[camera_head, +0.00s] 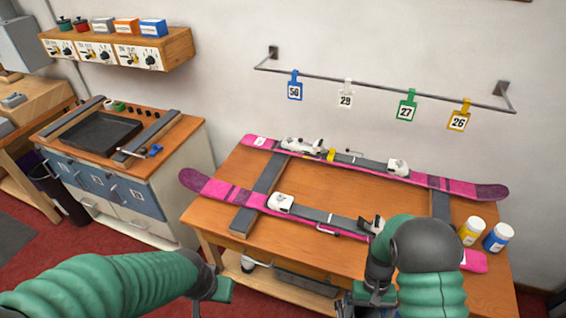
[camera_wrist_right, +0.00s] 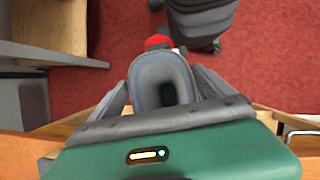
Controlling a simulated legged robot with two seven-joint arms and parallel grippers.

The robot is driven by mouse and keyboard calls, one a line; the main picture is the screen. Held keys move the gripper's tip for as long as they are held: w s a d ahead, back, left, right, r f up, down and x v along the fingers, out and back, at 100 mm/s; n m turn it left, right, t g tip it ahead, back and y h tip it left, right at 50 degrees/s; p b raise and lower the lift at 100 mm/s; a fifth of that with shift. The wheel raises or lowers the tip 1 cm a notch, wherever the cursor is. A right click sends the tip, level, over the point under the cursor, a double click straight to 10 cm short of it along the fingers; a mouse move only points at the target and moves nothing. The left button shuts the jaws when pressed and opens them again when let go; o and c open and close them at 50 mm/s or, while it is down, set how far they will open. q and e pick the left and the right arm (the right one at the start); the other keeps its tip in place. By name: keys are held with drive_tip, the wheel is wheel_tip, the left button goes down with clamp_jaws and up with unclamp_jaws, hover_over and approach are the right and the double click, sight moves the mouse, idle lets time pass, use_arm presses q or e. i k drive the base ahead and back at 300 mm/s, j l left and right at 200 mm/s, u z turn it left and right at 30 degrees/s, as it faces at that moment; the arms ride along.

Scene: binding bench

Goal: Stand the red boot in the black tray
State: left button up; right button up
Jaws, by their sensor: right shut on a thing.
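The red boot (camera_wrist_right: 157,42) shows in the right wrist view, with its red toe pointing away and its grey cuff opening towards the camera. My right gripper (camera_wrist_right: 168,88) is shut on its cuff, one finger on each side. In the head view the boot cannot be made out; my right arm and the lower edge hide that area. A black tray (camera_head: 101,134) lies on the cabinet top at the left and looks empty. My left gripper (camera_head: 222,290) is low in the head view, in front of the bench, and its jaw gap cannot be made out.
Two pink skis (camera_head: 225,190) lie across the wooden bench (camera_head: 330,183). A yellow bottle (camera_head: 471,232) and a blue bottle (camera_head: 498,237) stand at its right end. A clamp tool (camera_head: 140,152) lies beside the tray. A wheeled black base (camera_wrist_right: 205,20) stands on the red floor.

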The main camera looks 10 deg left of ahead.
sight(100, 137)
drive_tip(key=i+j+z, duration=0.1)
drive_tip(key=j, duration=1.4)
drive_tip(key=i+j+z, duration=0.1)
drive_tip(key=j, duration=1.45)
drive_tip(key=i+j+z, duration=0.15)
drive_tip(key=j, duration=1.4)
